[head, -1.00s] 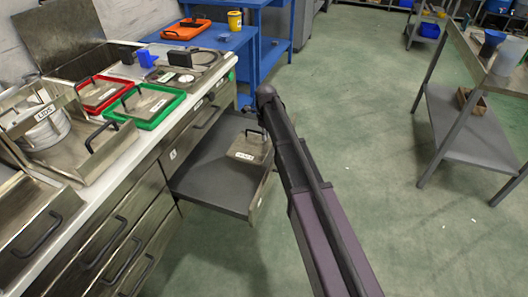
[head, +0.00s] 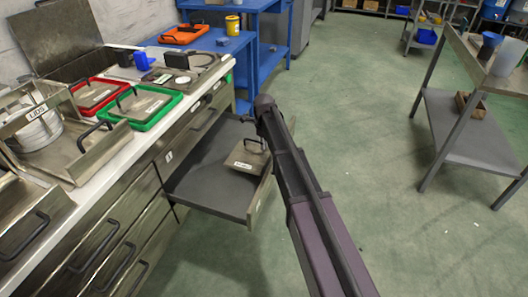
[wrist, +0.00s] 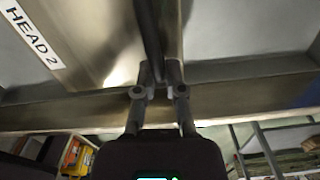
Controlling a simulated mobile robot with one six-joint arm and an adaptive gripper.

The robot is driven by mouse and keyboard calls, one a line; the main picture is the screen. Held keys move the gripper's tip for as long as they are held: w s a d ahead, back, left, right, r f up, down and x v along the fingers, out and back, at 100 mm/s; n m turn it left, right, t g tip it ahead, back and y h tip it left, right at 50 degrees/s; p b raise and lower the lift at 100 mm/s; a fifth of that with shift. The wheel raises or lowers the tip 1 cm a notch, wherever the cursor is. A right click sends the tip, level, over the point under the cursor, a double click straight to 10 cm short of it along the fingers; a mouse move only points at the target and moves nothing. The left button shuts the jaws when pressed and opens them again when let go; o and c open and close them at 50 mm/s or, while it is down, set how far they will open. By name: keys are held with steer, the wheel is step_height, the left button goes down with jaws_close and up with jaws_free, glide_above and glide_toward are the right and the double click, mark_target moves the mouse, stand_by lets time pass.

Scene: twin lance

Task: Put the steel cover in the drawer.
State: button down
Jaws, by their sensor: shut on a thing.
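The steel cover (head: 246,158) is a flat plate with a dark bar handle and a white label. In the head view it is within the outline of the open drawer (head: 205,184), towards its right side. I cannot tell whether it rests on the drawer floor or hangs just above it. In the wrist view the cover (wrist: 95,35) fills the upper left, its label reading "HEAD 2". My gripper (wrist: 160,76) is shut on the cover's dark handle. In the head view my arm hides the gripper.
On the counter (head: 140,133) above are a green tray (head: 150,122), a red tray (head: 95,108) and a steel box (head: 72,150). A blue table (head: 215,42) stands behind. The floor right of the drawer is clear up to a grey workbench (head: 465,150).

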steer(key=shift+f+b, duration=1.35)
steer(key=shift+f, duration=0.25)
steer(key=shift+f, duration=0.1)
steer(key=c, duration=0.7)
jaws_free()
steer(key=shift+r, duration=0.2)
step_height(320, 180, up, 12)
steer(key=p, duration=1.2)
steer(key=shift+s+d+n, duration=2.8)
steer(key=shift+s+n, duration=1.05)
steer(key=shift+s, duration=0.75)
steer(key=shift+s+d+n, duration=2.75)
steer(key=shift+s+n, duration=1.15)
steer(key=shift+s, duration=0.65)
steer(key=shift+s+d+n, duration=2.8)
steer(key=shift+s+n, duration=1.05)
steer(key=shift+s, duration=0.75)
